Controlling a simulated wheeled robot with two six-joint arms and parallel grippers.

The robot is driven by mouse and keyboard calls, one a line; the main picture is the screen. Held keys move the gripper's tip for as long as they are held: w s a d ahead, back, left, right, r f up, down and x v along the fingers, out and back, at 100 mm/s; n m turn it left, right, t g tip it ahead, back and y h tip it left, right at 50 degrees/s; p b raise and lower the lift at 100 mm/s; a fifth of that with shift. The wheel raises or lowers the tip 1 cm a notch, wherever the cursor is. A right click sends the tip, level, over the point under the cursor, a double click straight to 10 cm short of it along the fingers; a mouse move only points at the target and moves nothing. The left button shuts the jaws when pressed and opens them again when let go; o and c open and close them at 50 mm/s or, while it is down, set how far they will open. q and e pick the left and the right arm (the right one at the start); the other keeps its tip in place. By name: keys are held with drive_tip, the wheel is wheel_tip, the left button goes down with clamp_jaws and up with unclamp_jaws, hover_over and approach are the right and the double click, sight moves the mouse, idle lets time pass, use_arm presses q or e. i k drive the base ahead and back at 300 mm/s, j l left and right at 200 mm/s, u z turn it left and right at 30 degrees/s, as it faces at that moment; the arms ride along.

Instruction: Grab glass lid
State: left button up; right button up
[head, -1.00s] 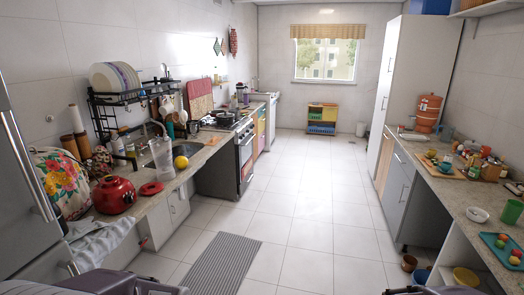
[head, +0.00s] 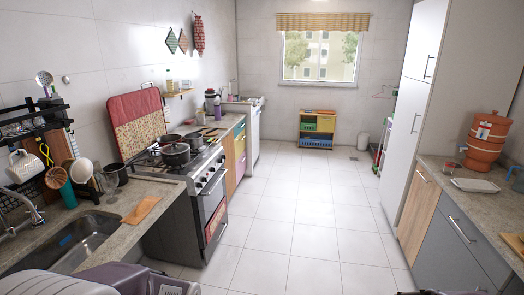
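A dark pot (head: 175,156) stands on the stove (head: 200,165) left of the aisle. Its top looks covered by a lid (head: 176,147), but it is too small to tell whether that is glass. A second dark pan (head: 167,139) sits behind it on the stove. I cannot make out any other glass lid. Parts of my own body show along the bottom edge, but neither gripper's fingers are in view.
A sink (head: 65,240) and dish rack (head: 30,135) are at the near left. A wooden board (head: 142,210) lies on the left counter's edge. The right counter (head: 455,185) holds an orange clay container (head: 487,140). The tiled floor (head: 300,215) between is clear.

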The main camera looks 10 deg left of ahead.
sight(175, 148)
drive_tip(key=i+j+u, duration=0.2)
drive_tip(key=i+u, duration=0.55)
drive_tip(key=i, duration=0.3)
drive_tip(key=i+l+u, duration=0.1)
drive_tip(key=i+u, duration=0.3)
drive_tip(key=i, duration=0.15)
drive_tip(key=i+l+u, duration=0.25)
drive_tip(key=i+u, duration=0.15)
drive_tip(key=i+j+z, duration=0.1)
drive_tip(key=i, duration=0.35)
drive_tip(key=i+j, duration=0.1)
drive_tip(key=i, duration=0.4)
drive_tip(key=z, duration=0.05)
